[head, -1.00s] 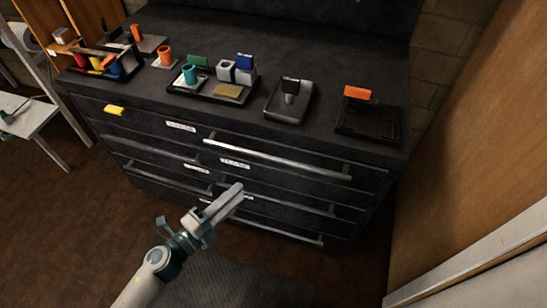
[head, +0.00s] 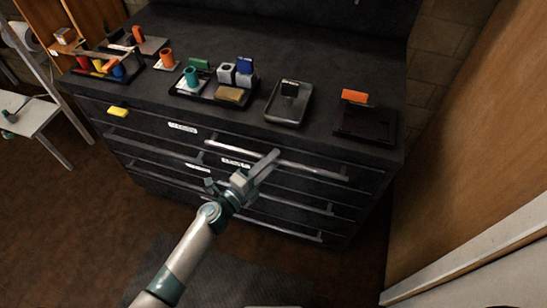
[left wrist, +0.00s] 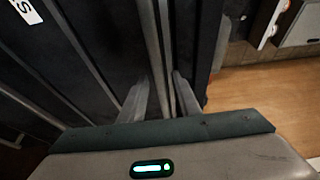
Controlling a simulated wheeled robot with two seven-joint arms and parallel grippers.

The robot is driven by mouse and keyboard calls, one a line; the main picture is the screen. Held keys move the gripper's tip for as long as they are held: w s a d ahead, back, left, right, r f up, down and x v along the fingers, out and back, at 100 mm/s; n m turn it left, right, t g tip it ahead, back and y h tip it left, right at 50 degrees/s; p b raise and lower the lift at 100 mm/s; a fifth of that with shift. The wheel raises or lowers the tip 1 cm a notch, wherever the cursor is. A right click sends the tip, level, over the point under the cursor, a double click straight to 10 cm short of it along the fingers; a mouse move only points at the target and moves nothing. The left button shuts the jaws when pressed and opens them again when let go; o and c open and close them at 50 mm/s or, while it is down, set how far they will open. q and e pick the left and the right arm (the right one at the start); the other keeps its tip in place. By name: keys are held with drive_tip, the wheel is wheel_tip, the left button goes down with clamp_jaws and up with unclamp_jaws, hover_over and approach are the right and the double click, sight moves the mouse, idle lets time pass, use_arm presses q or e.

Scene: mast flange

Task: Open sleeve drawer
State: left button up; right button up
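The black drawer cabinet (head: 90,104) has several drawers with long metal bar handles and small white labels, too small to read; I cannot tell which label names the sleeve drawer. The upper right drawer's handle (head: 225,149) runs across its front, and all drawers look closed. My left gripper (head: 274,156) is at the middle of this handle, overlapping it in the head view. In the left wrist view, its two fingers (left wrist: 160,97) stand apart with a metal bar (left wrist: 166,50) between them; contact is not clear. My right gripper is not in view.
The cabinet top holds a tray of coloured parts (head: 213,99), a grey tray (head: 272,112), a dark tray (head: 378,128) and an orange block (head: 354,96). A yellow piece (head: 117,111) is at the upper left front. A wooden panel (head: 465,130) stands at right.

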use_arm(q)
drive_tip(key=shift+w+d, duration=0.4)
drive_tip(key=shift+w, duration=0.05)
drive_tip(key=shift+c, duration=0.6)
clamp_jaws()
drive_tip(key=shift+s, duration=0.1)
